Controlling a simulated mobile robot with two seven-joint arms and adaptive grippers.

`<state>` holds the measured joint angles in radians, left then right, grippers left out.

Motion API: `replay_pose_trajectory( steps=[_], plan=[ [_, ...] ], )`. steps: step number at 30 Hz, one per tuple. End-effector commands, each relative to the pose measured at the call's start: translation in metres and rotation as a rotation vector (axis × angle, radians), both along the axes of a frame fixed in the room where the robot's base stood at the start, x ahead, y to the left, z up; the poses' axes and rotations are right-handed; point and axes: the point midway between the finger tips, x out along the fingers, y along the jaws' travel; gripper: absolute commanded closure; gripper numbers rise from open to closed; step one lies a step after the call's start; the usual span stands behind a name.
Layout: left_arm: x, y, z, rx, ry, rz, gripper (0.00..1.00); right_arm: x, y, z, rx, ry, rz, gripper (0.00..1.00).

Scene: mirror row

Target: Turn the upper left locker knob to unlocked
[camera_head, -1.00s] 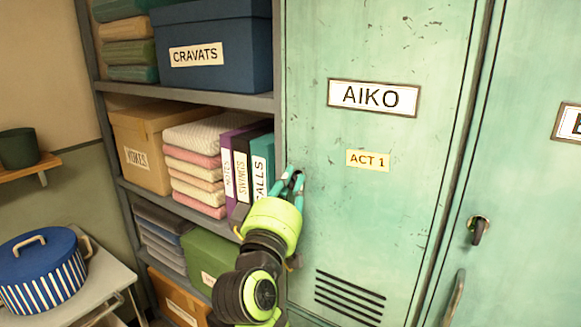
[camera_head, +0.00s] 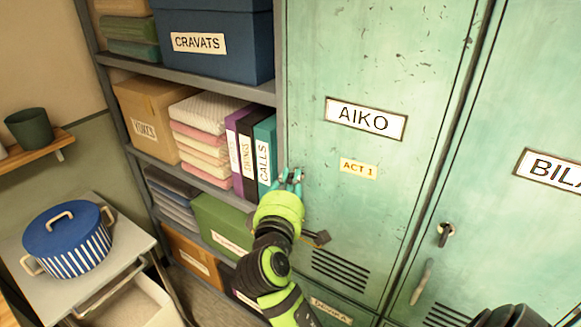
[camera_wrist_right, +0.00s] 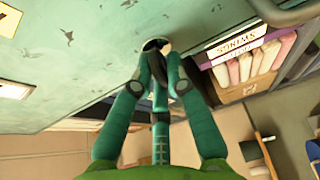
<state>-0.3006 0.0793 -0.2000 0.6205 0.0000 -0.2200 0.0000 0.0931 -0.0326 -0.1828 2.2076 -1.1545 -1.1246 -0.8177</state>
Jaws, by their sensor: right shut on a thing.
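The upper left locker door (camera_head: 350,60) is pale green, with the name plate AIKO (camera_head: 366,119) and an ACT 1 tag (camera_head: 358,168). My right gripper (camera_head: 290,177) is at this door's left edge, its fingers shut on the locker knob. In the right wrist view the fingertips (camera_wrist_right: 158,66) close around the dark knob, in front of its round plate (camera_wrist_right: 155,44) on the door. The fingers hide most of the knob, so I cannot tell which way it points. My left gripper is not in view.
A shelf unit with binders (camera_head: 264,155), folded cloths (camera_head: 205,140) and boxes stands just left of the gripper. The neighbouring locker at right has its own knob (camera_head: 446,232). A blue striped pot (camera_head: 68,240) stands on a cart at left.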

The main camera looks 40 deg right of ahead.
Motion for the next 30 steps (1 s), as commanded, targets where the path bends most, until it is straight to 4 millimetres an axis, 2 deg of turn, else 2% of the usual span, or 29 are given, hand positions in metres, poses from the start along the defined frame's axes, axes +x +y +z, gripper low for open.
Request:
replay_pose_trajectory(
  steps=[4, 17, 18, 19, 30],
  plan=[
    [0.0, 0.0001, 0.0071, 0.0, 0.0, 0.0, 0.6, 0.0001, 0.0001, 0.0007, -0.011, 0.025, 0.0, 1.0],
    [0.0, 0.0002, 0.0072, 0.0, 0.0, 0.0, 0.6, 0.0002, 0.0001, -0.0008, -0.013, 0.032, 0.0, 1.0],
    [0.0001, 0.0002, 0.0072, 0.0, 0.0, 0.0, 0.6, 0.0002, 0.0001, -0.0008, -0.013, 0.032, 0.0, 0.76],
    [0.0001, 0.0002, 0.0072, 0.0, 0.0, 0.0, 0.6, 0.0002, 0.0001, -0.0008, -0.013, 0.032, 0.0, 0.74],
    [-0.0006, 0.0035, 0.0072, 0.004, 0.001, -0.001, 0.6, -0.0023, 0.0028, -0.0007, -0.012, 0.03, 0.001, 0.74]
  ],
)
